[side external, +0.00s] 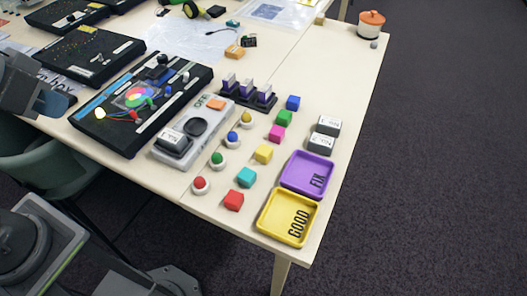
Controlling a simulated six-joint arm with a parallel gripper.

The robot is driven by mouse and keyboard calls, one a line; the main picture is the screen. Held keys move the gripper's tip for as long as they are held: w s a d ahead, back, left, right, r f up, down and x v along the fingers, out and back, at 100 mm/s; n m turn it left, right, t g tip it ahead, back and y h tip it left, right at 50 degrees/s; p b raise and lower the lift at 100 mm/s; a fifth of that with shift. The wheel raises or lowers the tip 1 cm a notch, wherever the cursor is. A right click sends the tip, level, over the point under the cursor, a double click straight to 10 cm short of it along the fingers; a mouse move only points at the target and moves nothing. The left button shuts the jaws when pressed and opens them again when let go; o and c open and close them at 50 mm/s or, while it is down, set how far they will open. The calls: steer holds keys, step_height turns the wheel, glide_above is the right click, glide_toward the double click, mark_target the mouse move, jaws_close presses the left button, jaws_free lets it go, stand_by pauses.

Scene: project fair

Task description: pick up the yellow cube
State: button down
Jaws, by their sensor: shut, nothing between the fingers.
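The yellow cube (263,154) sits on the light wooden table in the side external view. It stands in a row of cubes, between the pink cube (277,133) and the teal cube (246,177), apart from both. Nothing covers it. Grey links of my arm show at the left edge, well away from the cube. I cannot make out my gripper's fingers in this view.
A purple tray (285,182) and a yellow tray (267,230) lie right of the cubes. Green (284,118), blue (293,103) and red (234,200) cubes share the row. Several coloured buttons stand left of it. The table's right edge is close to the trays.

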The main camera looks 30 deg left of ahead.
steer(key=c, duration=0.7)
jaws_free()
steer(key=shift+r, duration=0.1)
